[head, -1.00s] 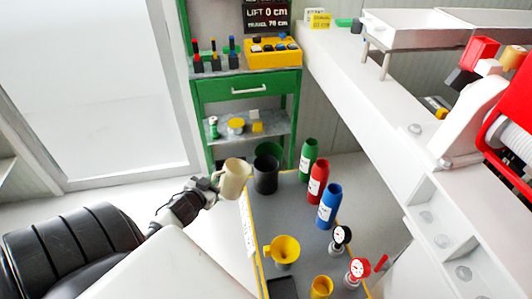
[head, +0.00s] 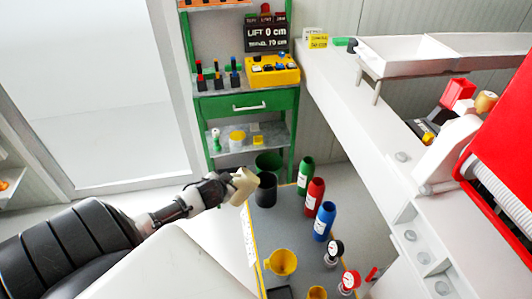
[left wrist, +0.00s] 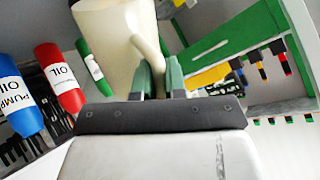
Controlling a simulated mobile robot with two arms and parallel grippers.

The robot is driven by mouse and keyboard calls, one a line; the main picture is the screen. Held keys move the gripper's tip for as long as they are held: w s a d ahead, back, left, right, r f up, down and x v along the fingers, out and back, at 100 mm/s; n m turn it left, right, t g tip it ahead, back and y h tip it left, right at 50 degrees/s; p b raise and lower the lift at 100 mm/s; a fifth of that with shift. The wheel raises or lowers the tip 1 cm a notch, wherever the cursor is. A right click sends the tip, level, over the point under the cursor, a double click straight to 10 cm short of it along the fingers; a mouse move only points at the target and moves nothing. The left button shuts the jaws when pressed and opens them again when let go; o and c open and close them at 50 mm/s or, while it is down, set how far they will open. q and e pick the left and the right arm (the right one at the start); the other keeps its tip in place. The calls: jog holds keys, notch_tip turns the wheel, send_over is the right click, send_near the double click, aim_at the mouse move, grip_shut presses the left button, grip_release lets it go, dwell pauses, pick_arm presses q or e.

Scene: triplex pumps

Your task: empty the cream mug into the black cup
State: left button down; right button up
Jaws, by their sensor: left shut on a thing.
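The cream mug (head: 243,186) is held in the air beside the rim of the black cup (head: 266,190), on its left in the head view. The mug looks tipped over towards the cup; its inside and any contents are hidden. My left gripper (head: 229,184) is shut on the mug's handle. In the left wrist view the fingers (left wrist: 159,80) pinch the handle, and the mug's body (left wrist: 108,45) stands beyond them. The black cup stands upright on the grey bench top; I cannot see what is inside it. My right gripper is not in view.
Green (head: 305,175), red (head: 314,197) and blue (head: 324,221) bottles stand right of the cup. A dark green container (head: 268,162) is behind it. A yellow funnel (head: 282,262) and gauges (head: 333,251) are nearer. A green shelf unit (head: 247,104) stands at the back.

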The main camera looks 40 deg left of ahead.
pick_arm(q)
jog(key=shift+w+r+g+p, duration=0.2)
jog(key=shift+r+g+p, duration=0.05)
jog(key=shift+r+p, duration=0.2)
jog(key=shift+w+r+g+p, duration=0.25)
jog(key=shift+r+p, duration=0.1)
jog(key=shift+r, duration=0.1)
jog(key=shift+w+d+r+m+g+p, duration=0.25)
jog(key=shift+w+r+m+g+p, duration=0.3)
jog(key=shift+r+g+p, duration=0.2)
jog(key=shift+w+d+r+g+y, duration=0.2)
jog(key=shift+w+r+g+y, duration=0.2)
jog(key=shift+w+r+g, duration=0.3)
jog(key=shift+m, duration=0.25)
jog(key=shift+w+d+r+p, duration=0.1)
jog(key=shift+p, duration=0.2)
jog(key=w, duration=0.1)
jog(key=w+r+g, duration=0.1)
jog(key=w+d+g+p, duration=0.1)
jog(key=shift+w+r+m, duration=0.15)
jog(key=shift+r+m, duration=0.05)
jog(key=shift+m, duration=0.1)
jog(key=shift+w+r+y, duration=0.1)
jog(key=shift+w+y, duration=0.15)
jog(key=shift+y, duration=0.05)
jog(key=shift+w+d+r+g, duration=0.1)
jog(key=shift+w+r+g, duration=0.05)
jog(key=shift+w+g, duration=0.15)
